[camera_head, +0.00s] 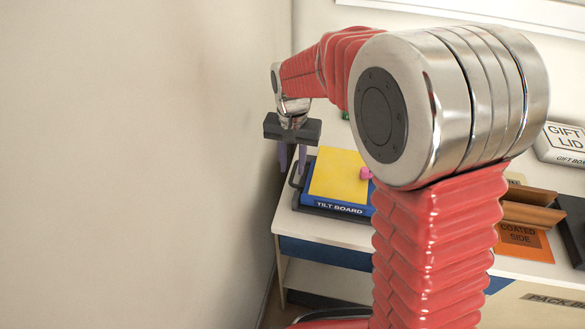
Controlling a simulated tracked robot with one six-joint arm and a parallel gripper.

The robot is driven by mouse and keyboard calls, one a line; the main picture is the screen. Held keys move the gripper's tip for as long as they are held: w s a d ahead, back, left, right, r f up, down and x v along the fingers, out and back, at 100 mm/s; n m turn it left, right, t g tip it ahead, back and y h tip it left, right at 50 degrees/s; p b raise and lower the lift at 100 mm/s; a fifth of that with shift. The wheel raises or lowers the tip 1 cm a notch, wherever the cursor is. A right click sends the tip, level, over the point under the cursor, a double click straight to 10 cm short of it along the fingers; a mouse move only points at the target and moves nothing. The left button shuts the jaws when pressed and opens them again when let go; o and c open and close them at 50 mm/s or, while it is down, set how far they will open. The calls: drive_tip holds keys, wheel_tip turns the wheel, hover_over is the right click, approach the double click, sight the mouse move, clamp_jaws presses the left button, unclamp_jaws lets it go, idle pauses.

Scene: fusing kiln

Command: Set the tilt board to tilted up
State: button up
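The tilt board (338,210) is a blue board with a yellow top face and a label on its front edge. It lies about flat on a dark base on the white bench. A dark loop like a handle (296,180) shows at its left side. A small pink piece (366,173) is at its right edge, partly behind my arm. My gripper (292,168) points down at the board's left rear, close to the loop in the picture. Its two purple fingers are apart with nothing visible between them. I cannot tell whether they touch the loop.
My arm hides the bench right of the board. Farther right are a brown wooden piece (530,208), an orange "coated side" card (525,242) and a white gift lid box (565,145). A plain wall (140,150) stands close on the left.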

drive_tip(key=shift+f, duration=1.1)
drive_tip(key=shift+c, duration=0.5)
clamp_jaws()
